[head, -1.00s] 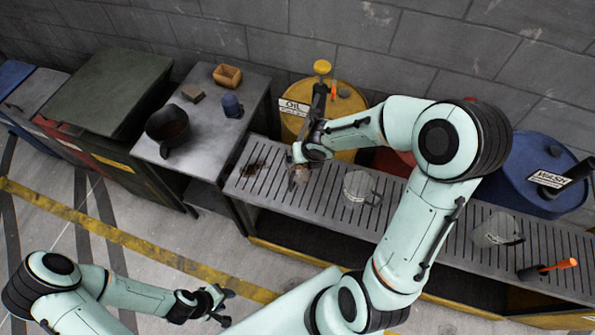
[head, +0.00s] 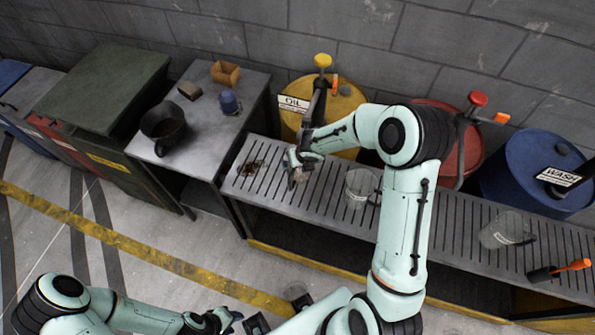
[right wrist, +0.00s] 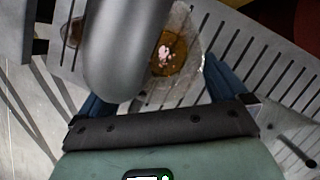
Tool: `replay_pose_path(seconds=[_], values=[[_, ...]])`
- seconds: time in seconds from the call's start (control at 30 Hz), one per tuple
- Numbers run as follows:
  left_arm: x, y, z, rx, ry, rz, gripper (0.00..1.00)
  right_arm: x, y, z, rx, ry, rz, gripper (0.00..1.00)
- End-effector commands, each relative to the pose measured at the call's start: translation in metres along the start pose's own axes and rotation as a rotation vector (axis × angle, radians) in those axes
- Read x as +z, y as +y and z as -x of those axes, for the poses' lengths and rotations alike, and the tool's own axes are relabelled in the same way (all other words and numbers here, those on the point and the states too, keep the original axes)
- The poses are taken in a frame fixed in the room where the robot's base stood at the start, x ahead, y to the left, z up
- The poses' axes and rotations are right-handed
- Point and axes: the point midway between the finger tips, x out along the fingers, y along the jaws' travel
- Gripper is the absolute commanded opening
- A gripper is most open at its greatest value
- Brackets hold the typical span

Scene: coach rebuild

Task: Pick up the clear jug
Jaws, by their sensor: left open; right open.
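My right gripper (head: 296,168) is open, low over the bench's left part, below the oil drum's dark pump. Whether its fingers touch the vessel I cannot tell. My left gripper (head: 228,318) is open and empty at the bottom, away from the bench.
Behind the bench (head: 455,215) stand a yellow oil drum (head: 345,110), a red drum (head: 430,118) and a blue wash drum (head: 525,165). A side table (head: 205,125) holds a black pot (head: 164,128).

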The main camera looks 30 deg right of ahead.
Motion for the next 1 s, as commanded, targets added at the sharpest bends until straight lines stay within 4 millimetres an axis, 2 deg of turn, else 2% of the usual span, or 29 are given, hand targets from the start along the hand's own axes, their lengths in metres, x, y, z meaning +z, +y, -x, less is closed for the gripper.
replay_pose_path(seconds=[0.27, 0.37, 0.4, 0.5, 1.0], values=[[0.0005, -0.0004, -0.0009, 0.000, -0.001, 0.000, 0.43, 0.0012, 0.0002, -0.0040, 0.000, -0.002, 0.000, 1.00], [0.0005, -0.0004, -0.0008, 0.000, -0.001, 0.000, 0.43, 0.0011, 0.0002, -0.0039, 0.000, -0.001, 0.000, 0.71], [0.0005, -0.0004, -0.0009, 0.000, -0.001, 0.000, 0.43, 0.0010, 0.0001, -0.0040, 0.000, -0.001, 0.000, 0.58], [0.0005, -0.0004, -0.0009, 0.000, -0.001, 0.000, 0.43, 0.0012, 0.0001, -0.0038, 0.000, -0.002, 0.000, 0.31], [-0.0020, 0.0022, 0.0040, 0.001, 0.003, -0.001, 0.43, 0.0043, 0.0003, 0.0033, 0.000, -0.002, -0.001, 0.30]])
